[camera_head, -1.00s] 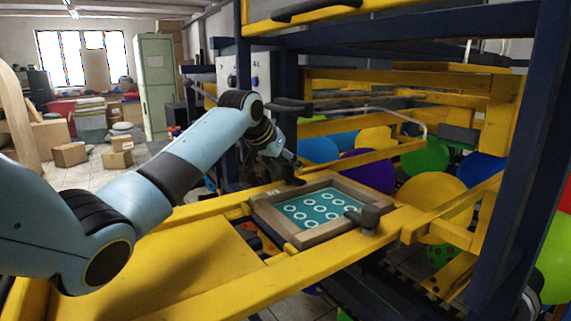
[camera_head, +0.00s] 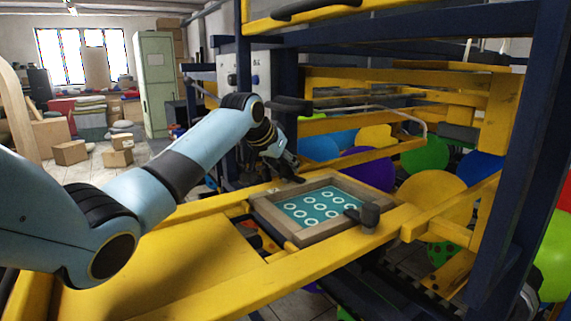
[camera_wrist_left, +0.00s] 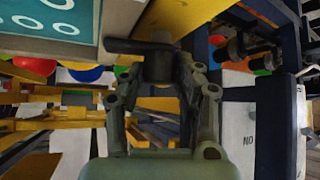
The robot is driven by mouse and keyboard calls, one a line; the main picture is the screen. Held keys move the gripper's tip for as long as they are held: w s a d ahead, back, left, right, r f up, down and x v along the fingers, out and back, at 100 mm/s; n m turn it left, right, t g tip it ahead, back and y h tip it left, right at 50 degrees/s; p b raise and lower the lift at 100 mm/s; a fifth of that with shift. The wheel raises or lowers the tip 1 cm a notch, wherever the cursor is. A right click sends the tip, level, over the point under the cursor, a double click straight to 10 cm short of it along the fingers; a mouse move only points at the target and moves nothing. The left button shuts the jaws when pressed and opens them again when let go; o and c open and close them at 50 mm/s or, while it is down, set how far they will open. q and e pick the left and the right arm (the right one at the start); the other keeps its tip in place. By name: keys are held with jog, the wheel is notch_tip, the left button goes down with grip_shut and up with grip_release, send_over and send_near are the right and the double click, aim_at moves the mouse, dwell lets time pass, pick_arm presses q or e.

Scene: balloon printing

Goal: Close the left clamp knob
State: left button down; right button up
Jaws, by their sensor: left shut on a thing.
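The left clamp knob (camera_wrist_left: 158,62) is dark, with a bar-like handle stretching left over the frame's edge in the left wrist view. My left gripper (camera_wrist_left: 160,75) is shut on it, one finger on each side. In the head view my left gripper (camera_head: 288,174) is at the far left edge of the wooden printing frame (camera_head: 300,236), and its fingers largely hide the knob. The frame holds a teal screen (camera_head: 318,209) with white rings. A second dark clamp knob (camera_head: 369,215) sits on the frame's near right side. My right gripper is not in view.
Yellow beams (camera_head: 250,285) run around the frame, and dark blue posts (camera_head: 513,165) stand at the right. A grey control panel (camera_head: 262,70) is behind my left wrist. Several coloured balloons (camera_head: 425,153) lie behind the frame.

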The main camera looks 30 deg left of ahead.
pick_arm(q)
jog(key=shift+a+r+m+h, duration=0.1)
jog(key=shift+m+h, duration=1)
jog(key=shift+m, duration=0.3)
jog(key=c, duration=0.9)
grip_release()
jog(key=shift+c, duration=0.2)
jog(key=v, duration=1.2)
